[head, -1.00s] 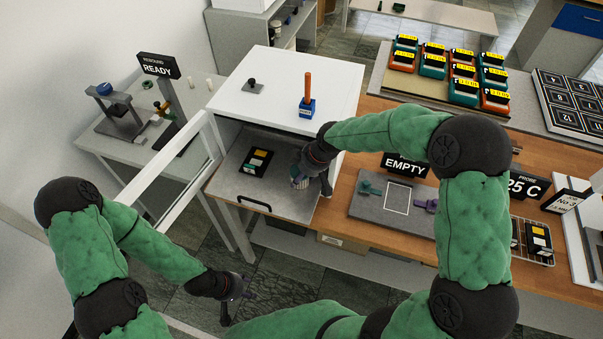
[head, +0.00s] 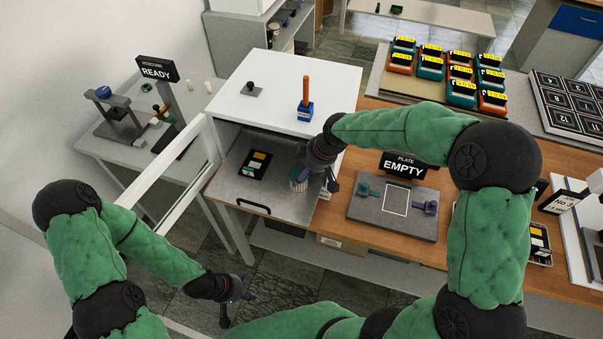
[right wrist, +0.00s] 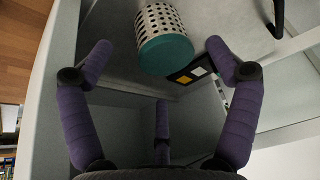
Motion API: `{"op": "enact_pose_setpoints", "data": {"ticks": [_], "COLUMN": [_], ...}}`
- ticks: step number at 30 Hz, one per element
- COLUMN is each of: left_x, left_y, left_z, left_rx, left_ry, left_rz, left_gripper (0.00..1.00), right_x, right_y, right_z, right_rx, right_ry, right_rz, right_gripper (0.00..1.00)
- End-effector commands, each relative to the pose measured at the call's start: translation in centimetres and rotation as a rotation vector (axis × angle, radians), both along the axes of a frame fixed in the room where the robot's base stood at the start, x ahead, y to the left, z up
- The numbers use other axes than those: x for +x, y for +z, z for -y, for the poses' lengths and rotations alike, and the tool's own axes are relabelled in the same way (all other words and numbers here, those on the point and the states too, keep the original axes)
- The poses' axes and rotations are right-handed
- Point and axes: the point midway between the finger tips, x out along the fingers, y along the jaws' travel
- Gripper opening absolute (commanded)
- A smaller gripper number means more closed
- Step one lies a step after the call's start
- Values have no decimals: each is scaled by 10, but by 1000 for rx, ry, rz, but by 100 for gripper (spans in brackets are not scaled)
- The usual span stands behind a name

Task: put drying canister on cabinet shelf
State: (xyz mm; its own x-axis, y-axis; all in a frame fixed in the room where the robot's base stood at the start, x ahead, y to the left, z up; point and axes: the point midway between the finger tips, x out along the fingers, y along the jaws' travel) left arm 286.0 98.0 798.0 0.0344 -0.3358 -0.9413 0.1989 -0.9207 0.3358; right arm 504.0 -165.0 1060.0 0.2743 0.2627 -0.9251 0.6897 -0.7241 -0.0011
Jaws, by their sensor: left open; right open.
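The drying canister (head: 298,179) stands on the pulled-out shelf (head: 228,187) of the white cabinet (head: 285,90). In the right wrist view the canister (right wrist: 163,38) shows a perforated pale body and a teal end. My left gripper (head: 235,312) is open and empty, low over the floor in front of the cabinet.
A black cartridge with coloured labels (head: 255,165) lies on the shelf left of the canister. The cabinet's glazed door (head: 170,170) stands open at left. A grey plate fixture (head: 394,208) under an EMPTY sign (head: 408,165) sits on the wooden bench at right.

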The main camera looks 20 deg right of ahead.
Motion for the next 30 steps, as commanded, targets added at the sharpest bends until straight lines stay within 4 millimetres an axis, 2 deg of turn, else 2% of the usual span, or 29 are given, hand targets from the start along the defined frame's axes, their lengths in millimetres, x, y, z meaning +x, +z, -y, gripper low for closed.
{"op": "enact_pose_setpoints", "data": {"ticks": [3,7,30], "left_x": [0,0,0], "left_y": [2,3,3], "left_z": [0,0,0], "left_rx": [0,0,0], "left_ry": [0,0,0], "left_rz": [0,0,0], "left_gripper": [46,46,46], "right_x": [-4,-7,-7], "right_y": [15,23,24], "right_z": [4,6,7], "right_rx": [0,0,0], "right_ry": [0,0,-1], "right_rz": [1,0,-2], "right_gripper": [89,89,89]}}
